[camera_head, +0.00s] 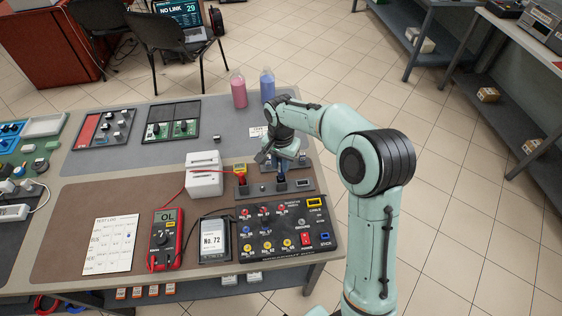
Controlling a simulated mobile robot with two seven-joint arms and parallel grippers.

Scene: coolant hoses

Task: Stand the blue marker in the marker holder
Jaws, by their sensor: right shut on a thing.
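My right gripper (279,160) reaches in over the far right of the bench, pointing down and shut. A slim dark blue upright thing, which looks like the blue marker (281,174), shows right under its fingers. Much of it is hidden by the gripper. Below it lies a grey panel (300,188) with small fittings; I cannot tell whether the marker's lower end touches it. I cannot make out the marker holder for certain; the grey panel may be part of it. My left gripper is not in view.
A black panel with knobs (283,228) lies in front. A red multimeter (165,240) is nearer left. Pink (238,90) and blue (267,86) bottles stand behind.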

